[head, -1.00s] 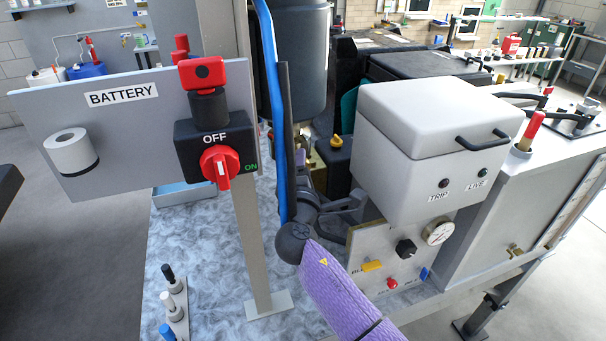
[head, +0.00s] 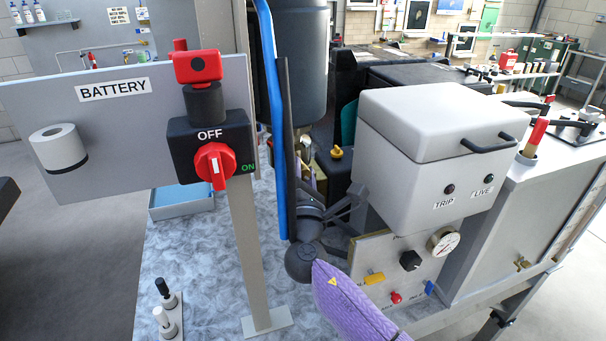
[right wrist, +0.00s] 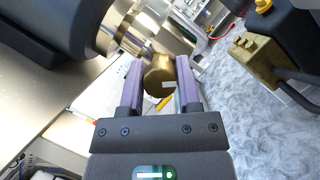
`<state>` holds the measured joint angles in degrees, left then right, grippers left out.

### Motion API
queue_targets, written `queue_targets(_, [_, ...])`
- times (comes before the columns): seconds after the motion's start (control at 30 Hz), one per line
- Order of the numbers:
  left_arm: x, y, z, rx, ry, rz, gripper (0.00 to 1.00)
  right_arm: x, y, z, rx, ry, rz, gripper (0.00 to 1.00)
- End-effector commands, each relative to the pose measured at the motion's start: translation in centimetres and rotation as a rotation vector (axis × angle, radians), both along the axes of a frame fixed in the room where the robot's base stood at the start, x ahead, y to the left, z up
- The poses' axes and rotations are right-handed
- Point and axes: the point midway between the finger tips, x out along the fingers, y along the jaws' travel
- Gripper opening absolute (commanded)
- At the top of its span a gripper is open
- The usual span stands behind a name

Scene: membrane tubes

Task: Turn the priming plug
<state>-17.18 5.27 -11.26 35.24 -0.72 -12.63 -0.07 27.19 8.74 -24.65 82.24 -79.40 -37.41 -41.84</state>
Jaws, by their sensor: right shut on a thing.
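The priming plug, a brass hexagonal piece (right wrist: 160,76), shows in the right wrist view in front of a larger shiny brass and metal fitting (right wrist: 135,35). My right gripper (right wrist: 160,78) has its two purple-lined fingers on either side of the hexagon and is shut on it. In the head view my right arm comes up from the bottom with a purple sleeve. Its gripper (head: 318,185) is partly hidden behind a black upright bar and a blue strip, and I cannot make out the plug there. My left gripper is not in view.
A battery panel (head: 60,110) with a red rotary switch (head: 215,165) stands left. A pale cabinet (head: 420,150) marked TRIP and LIVE stands right, above a small panel with a gauge (head: 443,241). A brass block (right wrist: 255,55) lies right of the gripper in the wrist view.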

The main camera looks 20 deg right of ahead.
Motion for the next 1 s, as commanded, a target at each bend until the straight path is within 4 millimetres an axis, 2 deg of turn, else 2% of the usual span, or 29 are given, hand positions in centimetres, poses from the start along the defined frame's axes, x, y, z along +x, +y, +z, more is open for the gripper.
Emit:
queue_targets(0.33, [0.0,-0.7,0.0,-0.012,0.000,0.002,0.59,0.0,0.0,-0.1,-0.001,0.002,0.001,0.00])
queue_targets(0.37, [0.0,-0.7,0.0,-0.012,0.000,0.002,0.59,0.0,0.0,-0.1,0.000,0.001,0.001,0.49])
queue_targets(0.5, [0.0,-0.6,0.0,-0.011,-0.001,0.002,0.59,0.0,0.0,-0.1,0.000,0.001,0.001,0.77])
queue_targets(0.8, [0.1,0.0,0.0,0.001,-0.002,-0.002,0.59,-0.3,0.1,-0.2,0.000,0.002,0.001,0.77])
queue_targets(0.87, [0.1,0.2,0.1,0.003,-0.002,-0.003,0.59,-1.0,0.3,-0.4,0.001,0.002,0.001,0.77])
queue_targets(1.0, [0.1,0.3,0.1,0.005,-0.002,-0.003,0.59,-3.9,1.1,-1.3,0.003,0.003,0.002,0.77])
